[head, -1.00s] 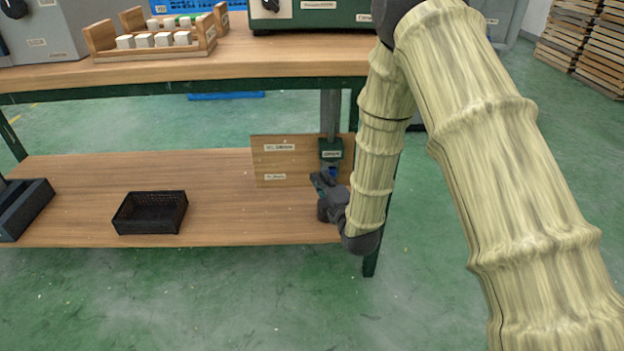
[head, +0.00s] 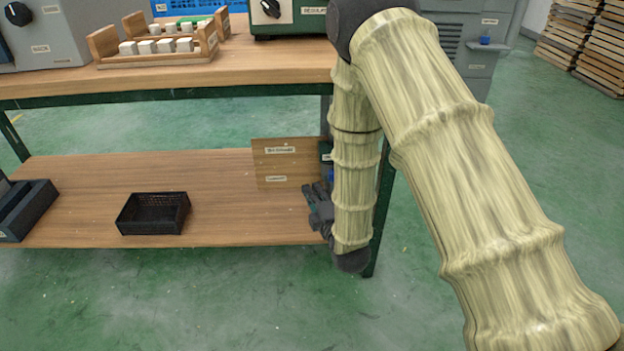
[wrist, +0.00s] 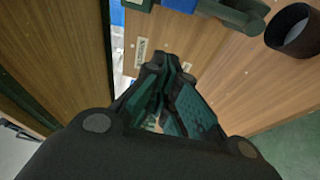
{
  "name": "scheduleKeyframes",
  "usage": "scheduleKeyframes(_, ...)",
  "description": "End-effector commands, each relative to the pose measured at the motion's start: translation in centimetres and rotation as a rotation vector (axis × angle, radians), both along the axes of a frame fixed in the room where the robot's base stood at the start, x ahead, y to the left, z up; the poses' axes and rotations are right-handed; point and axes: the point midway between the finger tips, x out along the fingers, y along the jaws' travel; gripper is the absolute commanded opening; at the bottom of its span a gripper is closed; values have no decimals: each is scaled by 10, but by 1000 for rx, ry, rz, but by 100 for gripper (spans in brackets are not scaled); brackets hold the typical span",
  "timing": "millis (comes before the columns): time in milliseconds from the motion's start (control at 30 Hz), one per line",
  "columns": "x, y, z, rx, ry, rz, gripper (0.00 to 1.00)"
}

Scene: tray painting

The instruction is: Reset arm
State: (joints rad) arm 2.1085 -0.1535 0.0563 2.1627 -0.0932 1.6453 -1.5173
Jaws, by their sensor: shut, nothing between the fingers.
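My arm (head: 455,160), in a pale yellow ribbed cover, reaches from the lower right up to a dark joint and then down in front of the bench's right end. My gripper (head: 308,190) is at its lower end, beside the right end of the lower shelf, pointing up and left. In the wrist view my gripper (wrist: 165,68) is shut and empty, its dark green fingers together. Part of it is hidden behind the arm cover in the head view.
The bench top (head: 270,50) carries a wooden rack (head: 165,55) of white blocks and grey and green machines. The lower shelf (head: 90,180) holds a black basket (head: 153,213), a dark bin (head: 25,210) and a labelled upright board (head: 285,165). Green floor lies open in front.

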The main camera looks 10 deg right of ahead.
Motion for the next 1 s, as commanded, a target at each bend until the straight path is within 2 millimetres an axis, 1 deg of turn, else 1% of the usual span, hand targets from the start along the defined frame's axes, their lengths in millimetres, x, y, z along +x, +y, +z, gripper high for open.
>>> scheduleKeyframes(33,-10,-2,3,-2,4,1,0)
scheduleKeyframes(100,-22,-5,1,-1,5,0,0)
scheduleKeyframes(300,-46,-12,1,-1,3,0,0)
scheduleKeyframes(433,-53,-14,0,-1,2,0,0)
scheduleKeyframes(600,-56,-15,-1,0,2,-1,0)
scheduleKeyframes(667,-57,-16,-4,10,17,-3,0)
scheduleKeyframes(767,-64,-23,-22,57,94,-21,0)
scheduleKeyframes(867,-80,-36,-57,157,247,-65,0)
scheduleKeyframes(900,-90,-42,-74,207,323,-92,0)
scheduleKeyframes(967,-108,-52,-101,290,443,-143,0)
scheduleKeyframes(1000,-121,-59,-119,345,520,-182,0)
